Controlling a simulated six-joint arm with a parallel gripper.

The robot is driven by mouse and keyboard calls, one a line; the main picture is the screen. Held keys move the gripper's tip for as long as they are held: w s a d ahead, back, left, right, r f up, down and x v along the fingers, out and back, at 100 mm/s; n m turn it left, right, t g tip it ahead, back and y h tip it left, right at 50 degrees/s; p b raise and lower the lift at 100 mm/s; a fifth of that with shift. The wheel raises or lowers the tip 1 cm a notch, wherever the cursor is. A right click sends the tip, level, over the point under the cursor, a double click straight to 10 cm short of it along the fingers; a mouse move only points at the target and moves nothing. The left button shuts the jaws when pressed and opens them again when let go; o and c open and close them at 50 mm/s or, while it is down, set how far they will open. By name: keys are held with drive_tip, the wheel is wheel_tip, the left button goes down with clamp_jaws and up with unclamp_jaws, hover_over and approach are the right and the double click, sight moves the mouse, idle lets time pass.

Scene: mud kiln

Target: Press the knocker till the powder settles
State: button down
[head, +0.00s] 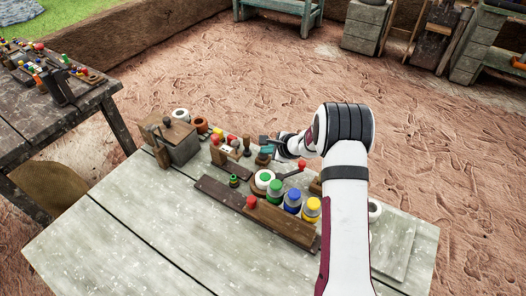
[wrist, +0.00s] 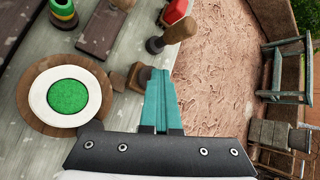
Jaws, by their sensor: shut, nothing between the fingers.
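A white dish of green powder (wrist: 68,96) sits on a round wooden base (wrist: 30,122). The dish also shows in the head view (head: 263,179). A small brown wooden block (wrist: 136,77) stands beside the base, close to my fingertips; it may be the knocker, but I cannot be sure. My gripper (wrist: 158,76) has its teal fingers shut together and empty. In the head view my gripper (head: 266,147) is just behind the dish, above the workbench. I cannot tell whether the fingertips touch the block.
Jars with green (head: 274,188), blue (head: 293,198) and yellow lids (head: 312,208) stand in front right of the dish. A wooden-handled stamp (wrist: 178,30) is just past my fingertips. A wooden box (head: 180,140) stands at left. The bench's front left (head: 120,240) is clear.

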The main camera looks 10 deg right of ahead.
sight(266, 156)
drive_tip(key=shift+r, duration=1.3)
drive_tip(key=shift+r, duration=2.5)
